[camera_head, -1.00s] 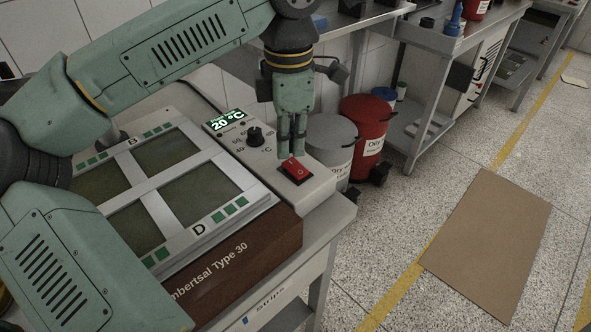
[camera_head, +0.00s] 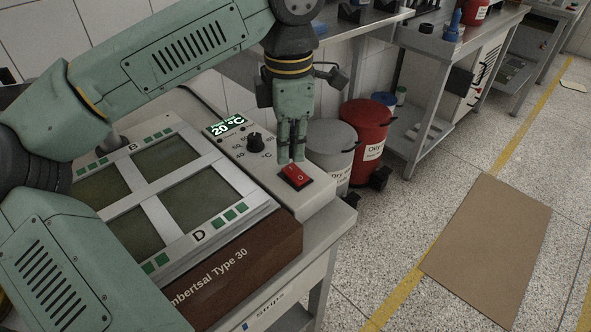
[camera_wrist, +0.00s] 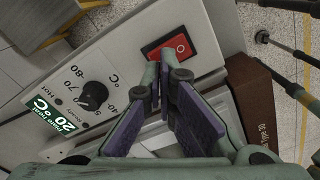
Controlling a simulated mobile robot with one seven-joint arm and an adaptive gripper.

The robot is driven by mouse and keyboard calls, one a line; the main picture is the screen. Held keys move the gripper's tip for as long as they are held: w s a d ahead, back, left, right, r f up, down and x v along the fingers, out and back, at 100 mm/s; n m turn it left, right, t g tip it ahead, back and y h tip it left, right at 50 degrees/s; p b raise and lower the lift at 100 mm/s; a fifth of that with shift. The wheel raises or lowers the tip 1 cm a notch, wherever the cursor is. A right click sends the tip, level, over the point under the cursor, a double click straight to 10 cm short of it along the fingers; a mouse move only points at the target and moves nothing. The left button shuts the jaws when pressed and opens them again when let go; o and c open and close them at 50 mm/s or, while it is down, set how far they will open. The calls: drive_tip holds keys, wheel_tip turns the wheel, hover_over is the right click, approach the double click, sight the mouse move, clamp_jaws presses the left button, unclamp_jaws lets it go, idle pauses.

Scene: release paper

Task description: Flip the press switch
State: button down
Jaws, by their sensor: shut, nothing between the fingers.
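The red press switch (camera_head: 296,176) sits in a black frame on the light grey control panel of the heating device. It also shows in the wrist view (camera_wrist: 174,50), near the top middle. My gripper (camera_head: 292,160) points down with its fingers together and empty. The fingertips are just behind the switch's far edge in the head view. In the wrist view my gripper (camera_wrist: 165,78) has its tips close below the switch's edge. I cannot tell whether they touch it.
A black knob (camera_head: 255,142) and a green display (camera_head: 226,125) reading 20 °C are on the same panel. The plate (camera_head: 165,195) with dark windows lies to the left. Grey (camera_head: 330,150) and red (camera_head: 366,130) bins stand behind on the floor.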

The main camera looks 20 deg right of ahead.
sight(290, 168)
drive_tip(key=shift+f+b, duration=0.95)
drive_tip(key=shift+f, duration=0.3)
idle(0.8)
drive_tip(key=shift+r+p, duration=2.6)
drive_tip(key=shift+r, duration=0.95)
